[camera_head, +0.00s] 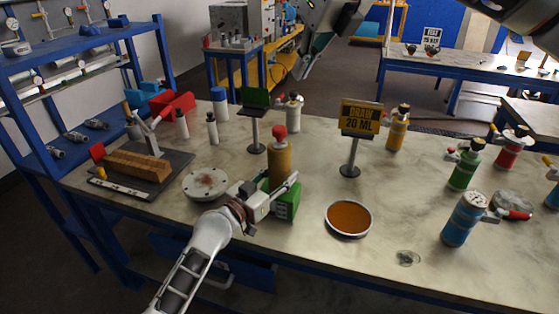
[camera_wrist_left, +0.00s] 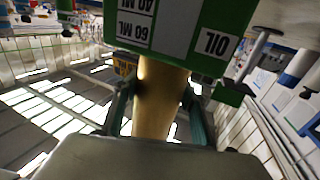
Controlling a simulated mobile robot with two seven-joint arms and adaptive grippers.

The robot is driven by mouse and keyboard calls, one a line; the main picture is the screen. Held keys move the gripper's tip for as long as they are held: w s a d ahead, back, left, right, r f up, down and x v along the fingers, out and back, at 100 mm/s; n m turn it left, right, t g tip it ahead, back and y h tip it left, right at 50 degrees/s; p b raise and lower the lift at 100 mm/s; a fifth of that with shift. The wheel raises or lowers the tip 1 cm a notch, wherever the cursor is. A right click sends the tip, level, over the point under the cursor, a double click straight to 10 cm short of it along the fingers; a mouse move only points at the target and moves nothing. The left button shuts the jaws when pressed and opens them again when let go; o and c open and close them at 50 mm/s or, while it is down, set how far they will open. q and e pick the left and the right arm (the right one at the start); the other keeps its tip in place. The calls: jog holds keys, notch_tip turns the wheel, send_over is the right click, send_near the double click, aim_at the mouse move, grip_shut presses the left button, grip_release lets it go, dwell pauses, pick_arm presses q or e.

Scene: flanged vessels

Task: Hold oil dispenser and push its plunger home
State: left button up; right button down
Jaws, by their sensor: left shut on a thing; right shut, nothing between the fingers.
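The oil dispenser (camera_head: 279,165) stands on the table as an amber cylinder with a red knob (camera_head: 279,132) on top. A green block (camera_head: 288,203) is at its lower end. My left gripper (camera_head: 262,197) is shut around the lower part of the cylinder. In the left wrist view the amber cylinder (camera_wrist_left: 158,95) lies between my two fingers, with a green panel (camera_wrist_left: 195,30) marked OIL and ML lettering against it. How far the plunger is out is hard to tell. My right gripper (camera_head: 312,57) is shut and empty, high above the table's back edge, apart from the dispenser.
A DRAW 20 ML sign (camera_head: 361,117) and a dish of brown liquid (camera_head: 348,217) stand right of the dispenser. A round flange (camera_head: 205,184) lies left. A small green sign (camera_head: 256,98) stands behind. A blue bottle (camera_head: 464,220) is at the right.

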dwell(0.4)
pick_arm(q)
jog(key=o, duration=1.5)
